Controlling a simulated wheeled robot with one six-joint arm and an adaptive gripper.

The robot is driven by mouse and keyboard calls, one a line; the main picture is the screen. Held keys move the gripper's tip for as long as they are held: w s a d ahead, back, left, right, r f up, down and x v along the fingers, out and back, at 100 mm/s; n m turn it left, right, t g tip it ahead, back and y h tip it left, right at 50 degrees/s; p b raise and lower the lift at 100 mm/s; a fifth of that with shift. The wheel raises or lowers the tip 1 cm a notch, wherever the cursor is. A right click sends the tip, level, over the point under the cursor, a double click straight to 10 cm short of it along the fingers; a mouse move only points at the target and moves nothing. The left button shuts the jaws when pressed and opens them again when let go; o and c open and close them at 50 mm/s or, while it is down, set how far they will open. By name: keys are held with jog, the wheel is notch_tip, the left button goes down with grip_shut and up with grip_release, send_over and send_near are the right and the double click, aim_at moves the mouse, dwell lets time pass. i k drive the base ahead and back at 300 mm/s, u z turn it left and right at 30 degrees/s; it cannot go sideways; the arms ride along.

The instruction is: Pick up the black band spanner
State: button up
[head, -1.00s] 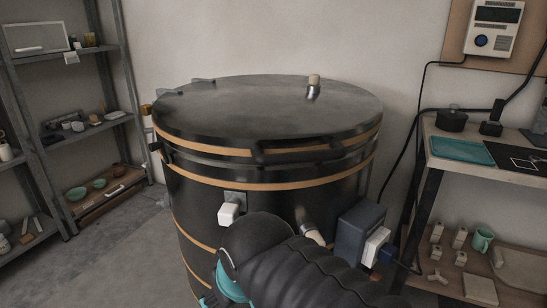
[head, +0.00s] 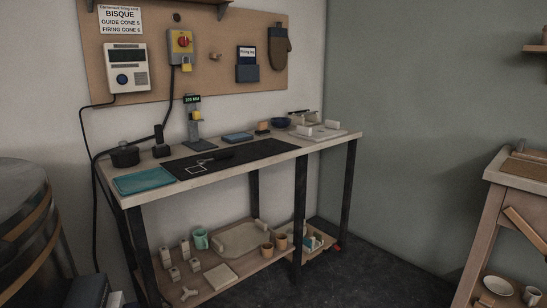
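A small dark tool with a lighter end (head: 206,160) lies on the black mat (head: 262,151) on the workbench in the head view. It may be the black band spanner, but it is too small and too dark against the mat to be sure. A white outline is drawn on the mat just in front of it. My gripper is not in view.
A shelf below holds mugs and small pieces. The black kiln (head: 28,225) stands left; another table (head: 515,165) stands right. Dark floor lies between.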

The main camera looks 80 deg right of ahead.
aim_at(221, 155)
jog(key=z, duration=2.1)
jog(key=k, duration=0.65)
jog(key=z, duration=0.6)
jog(key=i, duration=1.4)
jog(key=u, duration=0.3)
